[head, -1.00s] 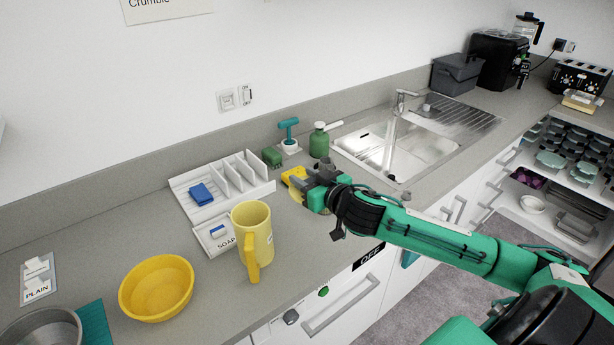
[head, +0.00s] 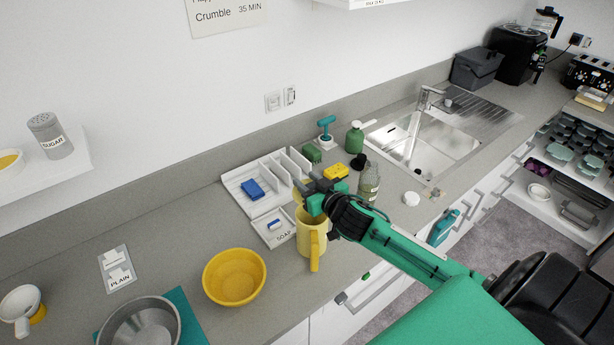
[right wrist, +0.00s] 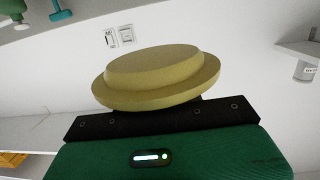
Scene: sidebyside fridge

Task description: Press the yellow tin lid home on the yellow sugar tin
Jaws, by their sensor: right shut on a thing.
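My right gripper (head: 308,193) is shut on the round yellow lid (right wrist: 158,78), which fills the middle of the right wrist view with its stepped top and wide rim. In the head view only a sliver of the lid (head: 298,196) shows beside the fingers. The gripper appears in front of or above the yellow jug (head: 311,240); the height between them is unclear. I cannot clearly identify a yellow sugar tin. A grey-topped shaker marked SUGAR (head: 51,137) stands on the left wall shelf. My left gripper is out of view.
A yellow bowl (head: 234,276), soap tray (head: 273,228) and white rack (head: 240,179) stand on the counter. A clear bottle (head: 369,186) and yellow sponge (head: 336,171) are just beyond the gripper. Bare counter (head: 170,235) lies left of the rack.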

